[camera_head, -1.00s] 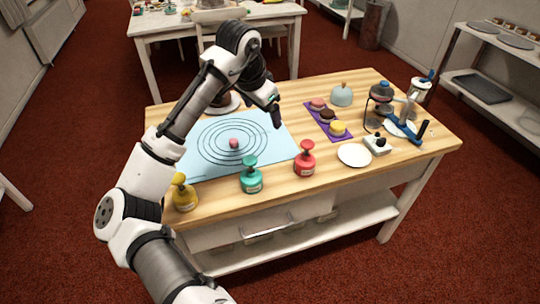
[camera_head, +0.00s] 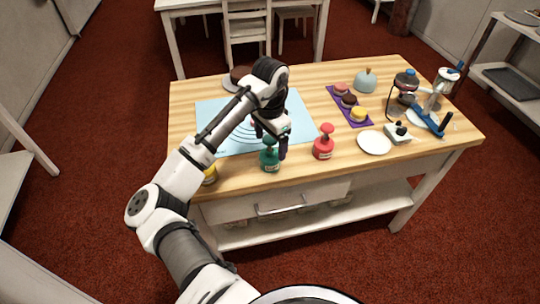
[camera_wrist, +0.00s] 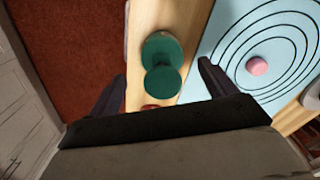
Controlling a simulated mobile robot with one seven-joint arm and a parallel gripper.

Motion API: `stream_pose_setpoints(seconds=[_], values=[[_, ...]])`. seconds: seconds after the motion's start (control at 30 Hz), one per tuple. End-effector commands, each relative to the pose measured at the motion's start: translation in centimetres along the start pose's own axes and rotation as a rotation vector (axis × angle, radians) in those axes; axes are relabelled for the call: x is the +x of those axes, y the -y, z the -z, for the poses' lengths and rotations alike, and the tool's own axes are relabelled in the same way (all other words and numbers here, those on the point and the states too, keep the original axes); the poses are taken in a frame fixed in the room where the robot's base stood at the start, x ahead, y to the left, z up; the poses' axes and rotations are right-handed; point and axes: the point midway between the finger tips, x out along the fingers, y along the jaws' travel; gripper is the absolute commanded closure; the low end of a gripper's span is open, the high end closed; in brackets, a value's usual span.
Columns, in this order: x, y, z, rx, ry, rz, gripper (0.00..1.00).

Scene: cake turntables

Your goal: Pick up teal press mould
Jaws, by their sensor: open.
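The teal press mould (camera_head: 269,160) stands upright near the front edge of the wooden table. In the wrist view its round teal knob and body (camera_wrist: 162,50) show from above, ahead of the fingers and between their lines. My gripper (camera_head: 270,146) is open and points down at the mould, with a finger to each side of it in the head view. In the wrist view the open fingers (camera_wrist: 160,82) show no contact with the mould. The gripper partly covers the mat behind it.
A red press mould (camera_head: 324,143) stands to the right and a yellow one (camera_head: 210,175) to the left, partly behind my arm. A light blue ringed mat (camera_head: 215,112) lies behind, with a pink piece (camera_wrist: 257,66) on it. A white plate (camera_head: 374,142) lies further right.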

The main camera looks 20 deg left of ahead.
Motion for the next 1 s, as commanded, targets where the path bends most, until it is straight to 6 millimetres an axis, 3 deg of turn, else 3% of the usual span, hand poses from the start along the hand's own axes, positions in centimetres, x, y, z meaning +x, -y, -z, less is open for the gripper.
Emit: stream_pose_setpoints(seconds=[0.3, 0.57, 0.9, 1.0], values=[[3.8, 0.3, 0.1, -0.002, 0.001, -0.001, 0.16], [4.2, 0.3, 0.1, -0.002, 0.0, 0.0, 0.18], [4.1, 0.3, 0.1, -0.002, 0.0, 0.0, 0.62], [4.1, 0.3, 0.1, -0.002, 0.0, 0.0, 0.7]])
